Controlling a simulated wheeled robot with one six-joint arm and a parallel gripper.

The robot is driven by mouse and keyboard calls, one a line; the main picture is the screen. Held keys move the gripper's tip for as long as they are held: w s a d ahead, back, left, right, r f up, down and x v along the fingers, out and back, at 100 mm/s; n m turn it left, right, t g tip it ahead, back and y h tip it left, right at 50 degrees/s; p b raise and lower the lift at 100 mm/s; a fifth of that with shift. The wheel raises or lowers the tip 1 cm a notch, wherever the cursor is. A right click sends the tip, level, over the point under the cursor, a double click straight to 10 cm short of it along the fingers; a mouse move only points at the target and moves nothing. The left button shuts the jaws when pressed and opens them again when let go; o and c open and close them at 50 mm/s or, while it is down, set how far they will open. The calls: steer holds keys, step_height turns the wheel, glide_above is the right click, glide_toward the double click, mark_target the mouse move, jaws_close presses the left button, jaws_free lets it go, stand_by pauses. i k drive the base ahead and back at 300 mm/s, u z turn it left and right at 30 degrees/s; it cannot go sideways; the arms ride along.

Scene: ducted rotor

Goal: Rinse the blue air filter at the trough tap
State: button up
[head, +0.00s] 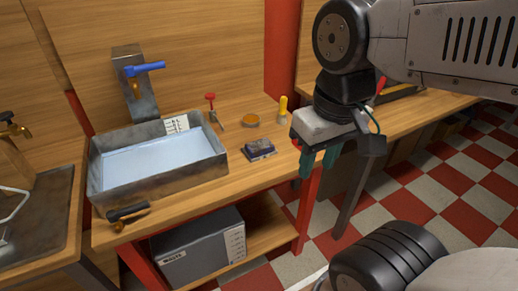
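The blue air filter (258,149) appears to be the small block with blue-purple sides and a dark, dirty-looking top. It lies on the wooden bench, right of the trough. The trough (160,194) is a worn metal basin holding pale blue water. Its tap (137,85) stands behind it, a grey metal post with a blue lever (143,69) and a small brass spout. My gripper (319,165) hangs to the right of the filter, apart from it, near the bench's right end. Its green fingers point down with a gap between them, and nothing shows in it.
A red-handled tool (211,103), an orange round item (250,120) and a yellow-handled tool (283,109) stand behind the filter. A black-handled tool (128,212) lies before the trough. A grey box (200,250) sits on the shelf below. Another sink (40,215) is at left.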

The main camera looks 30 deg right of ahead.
mark_target(131, 70)
steer(key=u, duration=0.2)
steer(key=i, duration=0.85)
steer(key=z, duration=0.2)
